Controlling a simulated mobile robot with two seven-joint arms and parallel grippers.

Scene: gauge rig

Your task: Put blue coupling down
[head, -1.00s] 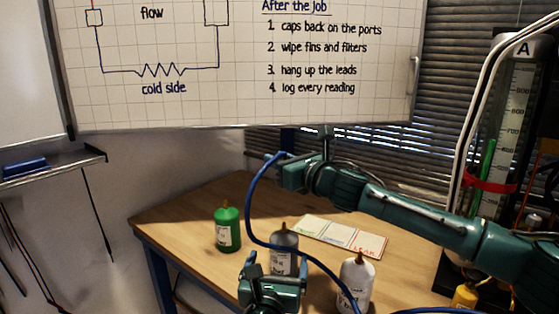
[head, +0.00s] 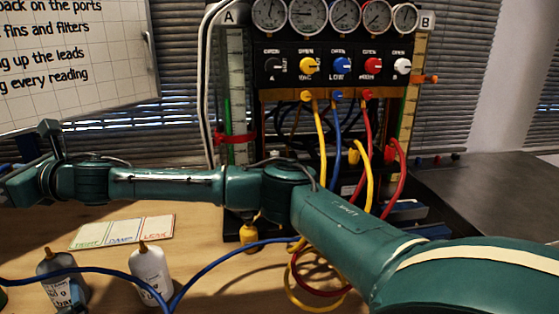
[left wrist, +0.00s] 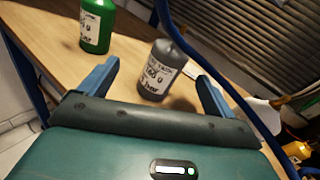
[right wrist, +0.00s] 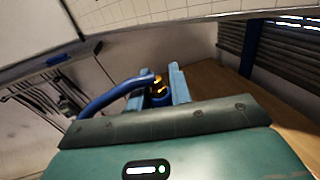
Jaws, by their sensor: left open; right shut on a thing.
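The blue coupling (right wrist: 159,98) shows in the right wrist view, with brass-coloured metal at its mouth and the blue hose (right wrist: 108,101) running from it. My right gripper (right wrist: 158,84) is shut on it. In the head view my right arm reaches across to the left edge, where the right gripper is cut off and the coupling cannot be seen. My left gripper (left wrist: 154,88) is open and empty in the left wrist view. A grey bottle (left wrist: 160,70) stands beyond its fingers, and a green bottle (left wrist: 97,25) stands to the left.
A white bottle (head: 151,271) stands on the wooden table (head: 215,285), near a card with coloured words (head: 122,232). The gauge rig (head: 335,70) stands behind my right arm, with yellow, blue and red hoses. The blue hose (head: 215,262) crosses the front of the table.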

